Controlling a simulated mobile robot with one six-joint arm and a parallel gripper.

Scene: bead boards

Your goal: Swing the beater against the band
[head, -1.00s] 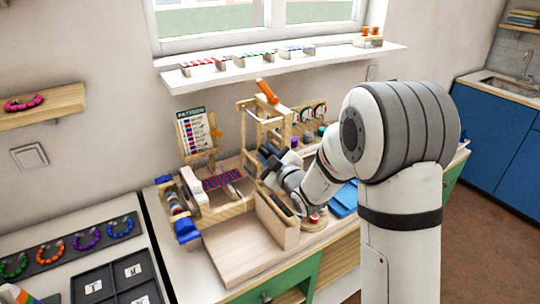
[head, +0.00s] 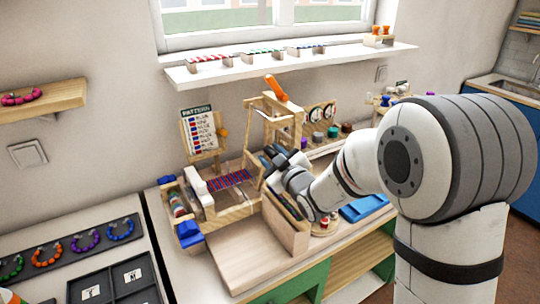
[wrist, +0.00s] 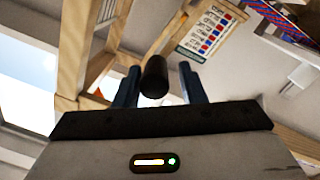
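The loom stands on the worktop with a red and blue striped band (head: 230,180) stretched across it. A tall wooden frame (head: 297,122) with an orange handle (head: 276,88) on top rises at its right. My gripper (head: 270,160) is low beside this frame, at the right end of the band. In the wrist view, a dark round knob (wrist: 154,78) sits between my two blue fingers (wrist: 161,85), with a gap on its right side. The fingers look open around it. I cannot tell for certain whether the knob belongs to the beater.
A pattern card (head: 201,130) stands behind the loom. A pale wooden tray (head: 245,252) lies in front, and a blue tray (head: 362,208) to the right. Coloured spools (head: 332,131) stand at the back right. A shelf (head: 290,62) runs above.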

